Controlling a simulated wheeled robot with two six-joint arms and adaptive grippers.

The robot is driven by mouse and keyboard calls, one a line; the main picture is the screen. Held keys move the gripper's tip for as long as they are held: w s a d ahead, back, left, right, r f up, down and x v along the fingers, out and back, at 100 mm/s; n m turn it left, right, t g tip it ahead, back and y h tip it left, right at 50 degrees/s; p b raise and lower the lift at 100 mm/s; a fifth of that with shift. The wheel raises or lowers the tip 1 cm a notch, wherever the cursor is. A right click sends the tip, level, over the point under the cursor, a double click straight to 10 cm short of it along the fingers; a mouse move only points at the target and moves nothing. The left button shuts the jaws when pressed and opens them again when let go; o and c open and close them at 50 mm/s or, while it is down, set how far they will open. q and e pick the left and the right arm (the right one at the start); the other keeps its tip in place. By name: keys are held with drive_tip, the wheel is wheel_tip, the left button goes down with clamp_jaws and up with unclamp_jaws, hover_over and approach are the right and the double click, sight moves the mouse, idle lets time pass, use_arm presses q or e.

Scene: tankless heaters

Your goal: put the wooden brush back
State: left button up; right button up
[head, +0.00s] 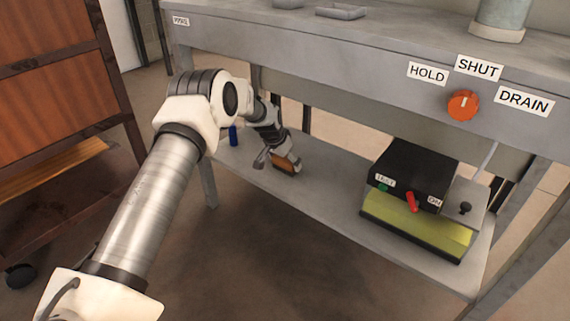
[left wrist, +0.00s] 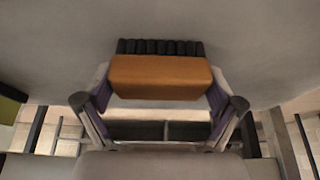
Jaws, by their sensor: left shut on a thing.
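The wooden brush (head: 287,163) is at my left gripper (head: 275,158), over the lower shelf of the grey bench. In the left wrist view the brush (left wrist: 160,77) shows an orange-brown wooden block with a row of dark bristles along its far side. The left gripper's fingers (left wrist: 165,110) are on both sides of the block and shut on it. The brush is close to the shelf surface; I cannot tell whether it touches. My right gripper is in neither view.
The lower shelf (head: 325,185) is clear between the brush and a black and yellow-green box (head: 415,178) with a red lever. A blue item (head: 233,135) stands at the shelf's left end. The bench top (head: 380,40) overhangs the shelf. A wooden cabinet (head: 55,60) stands at the left.

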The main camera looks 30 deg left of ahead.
use_arm(q)
drive_tip(key=shift+f, duration=0.2)
drive_tip(key=o, duration=0.9)
drive_tip(key=shift+c, duration=0.2)
drive_tip(key=shift+r, duration=0.1)
drive_tip(key=p+v, duration=0.4)
drive_tip(key=v, duration=0.3)
drive_tip(key=shift+r+p, duration=0.35)
drive_tip(key=shift+p, duration=0.05)
drive_tip(key=shift+s, duration=0.15)
